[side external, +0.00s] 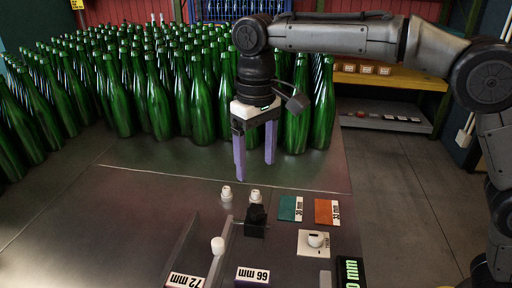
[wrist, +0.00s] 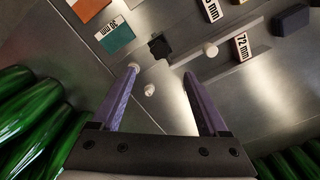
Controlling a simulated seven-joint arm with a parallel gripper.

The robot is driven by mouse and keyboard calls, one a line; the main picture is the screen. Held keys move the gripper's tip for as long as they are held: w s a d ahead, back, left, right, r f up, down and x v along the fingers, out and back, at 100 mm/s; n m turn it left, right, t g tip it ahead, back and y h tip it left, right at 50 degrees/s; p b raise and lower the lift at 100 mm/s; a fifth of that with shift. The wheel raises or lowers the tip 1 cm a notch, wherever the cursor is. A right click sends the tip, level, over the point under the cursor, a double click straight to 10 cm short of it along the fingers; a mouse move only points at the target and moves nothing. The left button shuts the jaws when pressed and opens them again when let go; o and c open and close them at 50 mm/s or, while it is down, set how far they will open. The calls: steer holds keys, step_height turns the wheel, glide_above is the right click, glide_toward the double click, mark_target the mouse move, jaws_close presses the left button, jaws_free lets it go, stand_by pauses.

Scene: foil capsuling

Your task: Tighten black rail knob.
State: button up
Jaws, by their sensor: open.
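The black rail knob (side external: 256,215) stands on a dark block at the far end of a rail on the metal bench. It also shows in the wrist view (wrist: 160,47) as a small dark shape above the gap between my fingers. My gripper (side external: 254,170) has two purple fingers pointing down, spread apart with nothing between them. In the side view it hangs above the bench, behind and above the knob, and does not touch it. In the wrist view my gripper (wrist: 160,72) has its left fingertip overlapping a small white piece.
Two small white pieces (side external: 226,193) (side external: 255,195) stand just behind the knob. Many green bottles (side external: 155,100) crowd the back.

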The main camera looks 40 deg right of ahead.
steer(key=shift+r, duration=1.2)
steer(key=s+d+r+m+t, duration=0.1)
steer(key=s+d+r, duration=0.3)
steer(key=s+d, duration=0.25)
steer(key=s+d+r+m+t, duration=0.2)
steer(key=s+d+r, duration=0.25)
steer(key=d, duration=0.35)
steer(key=s+d+f+n+t, duration=0.1)
steer(key=s+d+f, duration=0.5)
steer(key=s+f, duration=0.7)
step_height(320, 180, down, 2)
steer(key=shift+s+d+f+t, duration=0.2)
steer(key=shift+s+t, duration=0.1)
steer(key=shift+t, duration=0.5)
